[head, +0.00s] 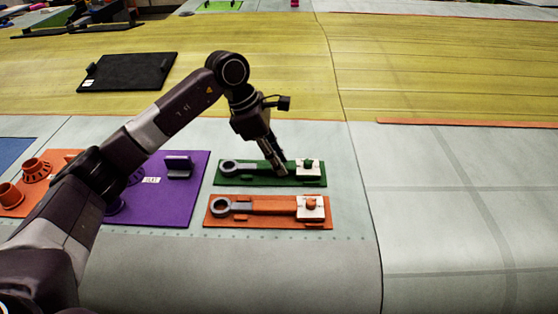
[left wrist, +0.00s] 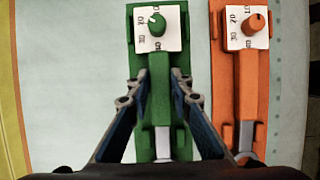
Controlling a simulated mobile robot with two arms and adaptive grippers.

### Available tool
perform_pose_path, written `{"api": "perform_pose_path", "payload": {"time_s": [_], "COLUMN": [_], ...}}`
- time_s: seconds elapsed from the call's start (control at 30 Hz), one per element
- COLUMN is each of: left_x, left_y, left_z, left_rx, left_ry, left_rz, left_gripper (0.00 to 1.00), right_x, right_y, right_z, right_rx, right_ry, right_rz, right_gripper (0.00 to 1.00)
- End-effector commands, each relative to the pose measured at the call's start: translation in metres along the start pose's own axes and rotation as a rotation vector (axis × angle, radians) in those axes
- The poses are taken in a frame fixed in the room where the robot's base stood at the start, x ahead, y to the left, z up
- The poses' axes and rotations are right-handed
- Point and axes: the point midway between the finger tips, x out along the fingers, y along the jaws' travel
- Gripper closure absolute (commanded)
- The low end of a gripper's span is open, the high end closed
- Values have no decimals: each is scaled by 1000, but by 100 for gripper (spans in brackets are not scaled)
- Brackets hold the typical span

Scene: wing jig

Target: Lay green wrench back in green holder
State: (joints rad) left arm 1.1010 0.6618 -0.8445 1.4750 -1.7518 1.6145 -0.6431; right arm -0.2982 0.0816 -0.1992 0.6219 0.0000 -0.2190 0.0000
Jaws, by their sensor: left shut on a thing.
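The green wrench (head: 245,165) lies along the green holder (head: 225,181), its grey ring end to the left and its white dial plate with a green knob to the right in the head view. My left gripper (head: 279,169) is down over the wrench's handle and shut on it. In the left wrist view, the fingers of my left gripper (left wrist: 158,85) stand on both sides of the green wrench's handle (left wrist: 160,105). The green holder's edge (left wrist: 134,62) shows around it. I cannot tell whether the wrench rests fully in the holder. My right gripper is not in view.
An orange holder with an orange wrench (head: 265,204) lies close in front, parallel to the green one. A purple board (head: 185,208) is to the left, with orange parts (head: 37,170) beyond it. A black tray (head: 126,72) lies farther back. The wing surface at right is clear.

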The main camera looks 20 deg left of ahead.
Motion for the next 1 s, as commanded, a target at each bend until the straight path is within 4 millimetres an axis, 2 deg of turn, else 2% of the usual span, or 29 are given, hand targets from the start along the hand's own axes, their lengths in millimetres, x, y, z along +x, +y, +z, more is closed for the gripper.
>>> {"api": "perform_pose_path", "payload": {"time_s": [0.3,0.33,0.5,0.8,0.93,1.0], "left_x": [1,1,2,2,-12,-25], "left_y": [0,0,0,0,1,1], "left_z": [0,0,0,-2,-1,-1], "left_rx": [1,1,1,-1,0,0], "left_ry": [-3,-3,-2,1,0,0], "left_rz": [2,2,1,-1,2,4], "left_gripper": [100,77,60,60,60,60], "right_x": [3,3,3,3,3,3], "right_y": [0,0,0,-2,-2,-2], "right_z": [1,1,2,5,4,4], "right_rx": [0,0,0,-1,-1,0], "right_ry": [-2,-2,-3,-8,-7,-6], "right_rz": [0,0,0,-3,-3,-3], "right_gripper": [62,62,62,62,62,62]}}
